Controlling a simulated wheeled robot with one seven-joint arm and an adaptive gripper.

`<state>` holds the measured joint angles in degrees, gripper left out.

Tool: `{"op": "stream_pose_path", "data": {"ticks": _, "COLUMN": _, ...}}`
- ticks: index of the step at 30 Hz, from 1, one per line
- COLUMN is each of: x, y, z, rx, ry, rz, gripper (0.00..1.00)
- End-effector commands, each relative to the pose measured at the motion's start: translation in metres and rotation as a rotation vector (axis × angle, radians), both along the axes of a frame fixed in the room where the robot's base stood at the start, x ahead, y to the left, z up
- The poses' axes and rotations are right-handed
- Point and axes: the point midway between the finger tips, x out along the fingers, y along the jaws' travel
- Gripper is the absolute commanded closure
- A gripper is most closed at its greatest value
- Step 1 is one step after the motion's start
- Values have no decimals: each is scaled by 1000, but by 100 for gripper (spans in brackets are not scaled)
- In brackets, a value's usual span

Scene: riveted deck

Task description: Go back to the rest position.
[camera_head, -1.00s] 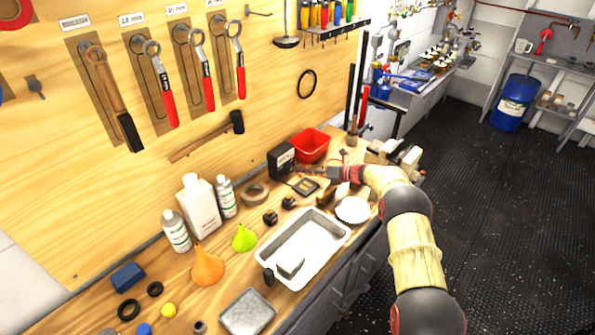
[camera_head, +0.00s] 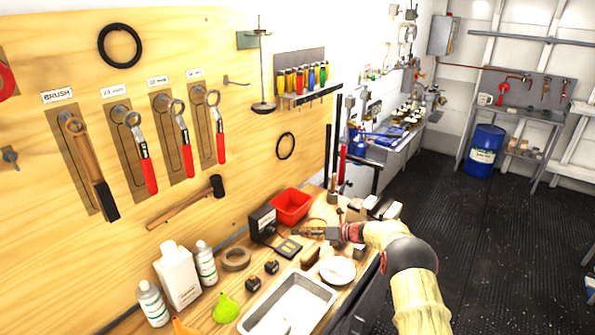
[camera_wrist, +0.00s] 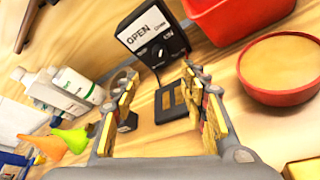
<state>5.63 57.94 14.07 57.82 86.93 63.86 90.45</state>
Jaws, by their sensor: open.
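My gripper (camera_head: 312,232) is at the end of my arm, over the far part of the wooden workbench. In the wrist view my gripper (camera_wrist: 158,115) is open, its two yellow-padded fingers apart with nothing held between them. Beyond the fingers lie a small dark pad (camera_wrist: 178,101) and a black box labelled OPEN (camera_wrist: 152,38). The same black box (camera_head: 263,223) stands left of my gripper in the head view.
A red bin (camera_head: 291,207) stands behind my gripper; a red round bowl (camera_wrist: 283,68) is at right in the wrist view. A metal tray (camera_head: 290,305), white bottles (camera_head: 177,276) and a white dish (camera_head: 338,270) crowd the bench. The dark floor (camera_head: 480,260) at right is clear.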

Motion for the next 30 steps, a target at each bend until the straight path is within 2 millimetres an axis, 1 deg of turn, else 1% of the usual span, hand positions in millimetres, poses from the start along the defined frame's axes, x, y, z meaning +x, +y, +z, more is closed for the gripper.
{"op": "stream_pose_path", "data": {"ticks": 2, "x": -4, "y": 1, "z": 14, "rx": -26, "ry": -27, "rz": 19, "gripper": 56}}
{"op": "stream_pose_path", "data": {"ticks": 5, "x": -16, "y": 4, "z": 42, "rx": -94, "ry": -93, "rz": 69, "gripper": 56}}
{"op": "stream_pose_path", "data": {"ticks": 6, "x": -24, "y": 4, "z": 56, "rx": -132, "ry": -129, "rz": 97, "gripper": 56}}
{"op": "stream_pose_path", "data": {"ticks": 8, "x": -38, "y": 5, "z": 77, "rx": -196, "ry": -187, "rz": 146, "gripper": 56}}
{"op": "stream_pose_path", "data": {"ticks": 9, "x": -49, "y": 6, "z": 91, "rx": -240, "ry": -227, "rz": 182, "gripper": 56}}
{"op": "stream_pose_path", "data": {"ticks": 11, "x": -66, "y": 6, "z": 111, "rx": -305, "ry": -287, "rz": 234, "gripper": 56}}
{"op": "stream_pose_path", "data": {"ticks": 12, "x": -77, "y": 5, "z": 124, "rx": -347, "ry": -328, "rz": 269, "gripper": 56}}
{"op": "stream_pose_path", "data": {"ticks": 14, "x": -95, "y": 4, "z": 142, "rx": -409, "ry": -386, "rz": 323, "gripper": 56}}
{"op": "stream_pose_path", "data": {"ticks": 15, "x": -108, "y": 3, "z": 154, "rx": -451, "ry": -427, "rz": 359, "gripper": 56}}
{"op": "stream_pose_path", "data": {"ticks": 17, "x": -128, "y": 0, "z": 171, "rx": -513, "ry": -486, "rz": 414, "gripper": 56}}
{"op": "stream_pose_path", "data": {"ticks": 18, "x": -142, "y": -1, "z": 182, "rx": -554, "ry": -526, "rz": 453, "gripper": 56}}
{"op": "stream_pose_path", "data": {"ticks": 20, "x": -163, "y": -4, "z": 197, "rx": -616, "ry": -585, "rz": 511, "gripper": 56}}
{"op": "stream_pose_path", "data": {"ticks": 21, "x": -178, "y": -7, "z": 206, "rx": -656, "ry": -623, "rz": 550, "gripper": 56}}
{"op": "stream_pose_path", "data": {"ticks": 26, "x": -238, "y": -18, "z": 239, "rx": -812, "ry": -777, "rz": 713, "gripper": 56}}
{"op": "stream_pose_path", "data": {"ticks": 27, "x": -254, "y": -22, "z": 246, "rx": -851, "ry": -814, "rz": 756, "gripper": 56}}
{"op": "stream_pose_path", "data": {"ticks": 29, "x": -277, "y": -28, "z": 255, "rx": -909, "ry": -869, "rz": 820, "gripper": 56}}
{"op": "stream_pose_path", "data": {"ticks": 30, "x": -293, "y": -32, "z": 260, "rx": -947, "ry": -905, "rz": 863, "gripper": 56}}
